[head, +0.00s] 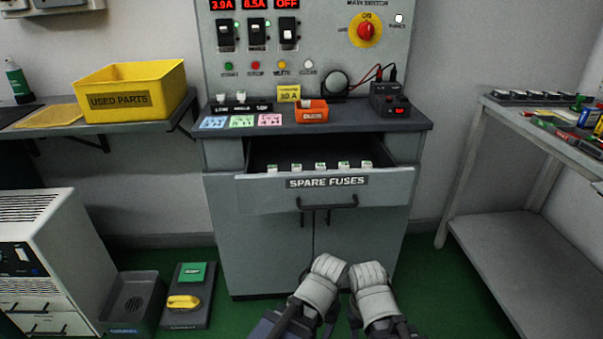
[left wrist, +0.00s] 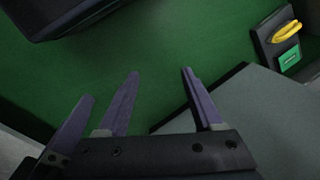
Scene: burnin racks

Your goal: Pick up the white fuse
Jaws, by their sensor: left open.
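Several small white fuses with green marks, one of them a white fuse (head: 320,167), stand in a row in the open drawer (head: 257,182) labelled SPARE FUSES. I cannot tell which of them is meant. My left gripper (left wrist: 160,72) is open and empty in the left wrist view, over the green floor. In the head view both my arms come up at the bottom centre, in front of the cabinet and below the drawer handle. My right gripper's fingers cannot be made out.
The cabinet top (head: 350,124) carries an orange DUDS bin (head: 312,115), coloured cards and a black device (head: 390,101). A yellow USED PARTS bin (head: 118,100) stands on the left shelf. A cluttered bench (head: 480,140) is at right. Floor boxes (head: 187,310) stand at lower left.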

